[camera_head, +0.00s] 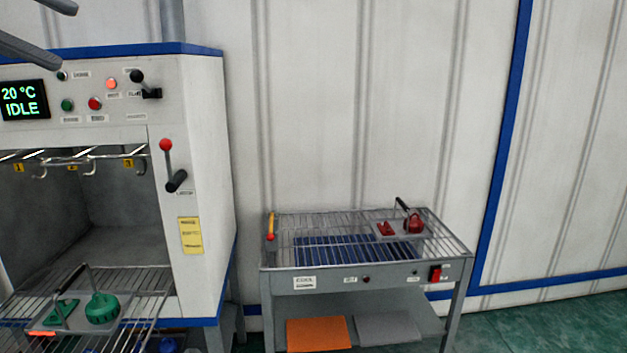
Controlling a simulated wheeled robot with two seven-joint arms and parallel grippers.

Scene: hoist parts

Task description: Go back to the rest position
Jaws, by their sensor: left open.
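My left gripper (66,36) shows at the top left corner, as two dark grey fingers held wide apart with nothing between them. It is in front of the upper left of the white oven cabinet (208,150). My right gripper is out of view. A green part with a dark handle (103,308) sits on a grey plate on the wire rack (140,280) at the lower left. A red part with a dark handle (413,223) sits on a grey plate on the wire-topped cooling table (355,256). No gripper touches either part.
The cabinet has an open chamber with hooks (88,167), a display (24,100) reading 20 °C IDLE, and a red-knobbed lever (166,146). Orange (318,334) and grey (386,328) pads lie on the table's lower shelf. Green floor (560,325) is clear at the right.

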